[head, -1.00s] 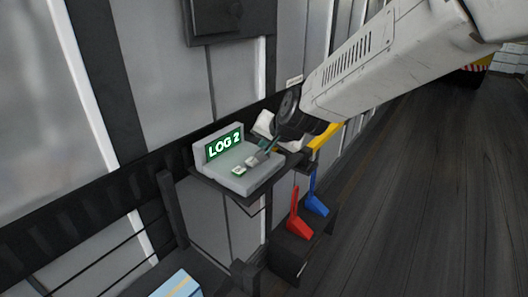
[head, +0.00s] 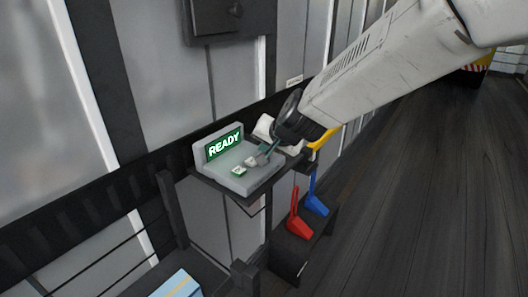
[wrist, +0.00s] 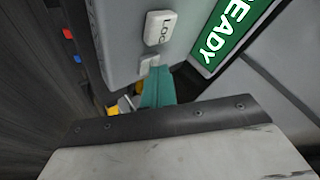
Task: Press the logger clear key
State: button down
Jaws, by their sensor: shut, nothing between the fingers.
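The logger (head: 236,180) is a grey box on a small dark shelf, its green screen (head: 225,144) reading READY. It has two pale keys: the nearer one (head: 239,170) is marked LOG in the wrist view (wrist: 159,28). The other key (wrist: 150,64), probably the clear key, is right by my fingertips; its label cannot be read. My gripper (head: 262,157) is shut and empty, its teal fingers (wrist: 159,80) pointing down at that second key. The fingertips partly cover the key, and I cannot tell whether they touch it.
A white object (head: 265,126) and a yellow handle (head: 323,139) are close behind my gripper. A red lever (head: 299,222) and a blue lever (head: 316,200) stand on a dark box below right. The wall is behind the shelf; open floor lies to the right.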

jog(key=shift+r, duration=0.9)
jog(key=shift+r, duration=2.55)
